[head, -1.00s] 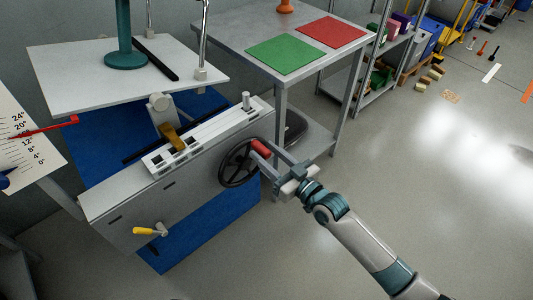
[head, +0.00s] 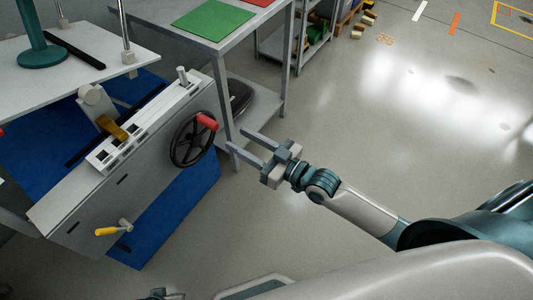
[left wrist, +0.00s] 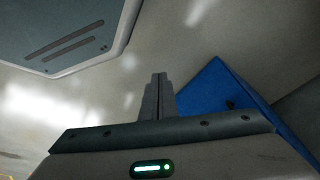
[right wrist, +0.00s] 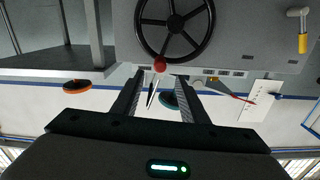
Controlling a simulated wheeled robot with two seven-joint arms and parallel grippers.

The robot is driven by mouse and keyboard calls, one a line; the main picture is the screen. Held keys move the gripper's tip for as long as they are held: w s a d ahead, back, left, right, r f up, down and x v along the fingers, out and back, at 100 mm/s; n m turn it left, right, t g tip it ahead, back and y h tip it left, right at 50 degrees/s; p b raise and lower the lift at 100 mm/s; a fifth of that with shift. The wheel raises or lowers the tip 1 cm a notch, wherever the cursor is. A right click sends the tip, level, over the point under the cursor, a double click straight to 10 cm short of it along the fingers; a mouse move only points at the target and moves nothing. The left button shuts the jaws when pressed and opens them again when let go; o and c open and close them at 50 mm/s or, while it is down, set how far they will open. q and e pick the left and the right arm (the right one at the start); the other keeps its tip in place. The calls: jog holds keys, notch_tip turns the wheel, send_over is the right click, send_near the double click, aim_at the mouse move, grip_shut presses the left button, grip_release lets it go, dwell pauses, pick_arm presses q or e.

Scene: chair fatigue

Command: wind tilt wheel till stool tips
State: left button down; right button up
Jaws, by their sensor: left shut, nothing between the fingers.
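The tilt wheel (head: 178,150) is a black spoked handwheel on the grey machine's side. Its red handle (head: 207,122) is at the upper right of the rim. My right gripper (head: 238,140) is open and empty, to the right of the wheel and apart from the handle. In the right wrist view, the red handle (right wrist: 160,64) shows beyond the open fingers. The stool's teal post and round base (head: 42,57) stand on the white platform (head: 85,75); its top is out of view. My left gripper (left wrist: 158,85) is shut and empty, beside a blue surface.
A yellow-handled crank (head: 112,230) sits low on the machine's front. A grey table with a green mat (head: 213,19) stands behind the wheel. The angle scale (right wrist: 262,102) and red pointer (right wrist: 228,92) show in the right wrist view. Open floor lies to the right.

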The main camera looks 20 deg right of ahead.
pick_arm(q)
jog(key=shift+s+r, duration=0.2)
jog(key=shift+r, duration=0.45)
pick_arm(e)
jog(key=v, duration=0.7)
jog(key=shift+s, duration=0.2)
pick_arm(q)
jog(key=shift+s+f, duration=0.1)
pick_arm(e)
jog(key=shift+d, duration=0.1)
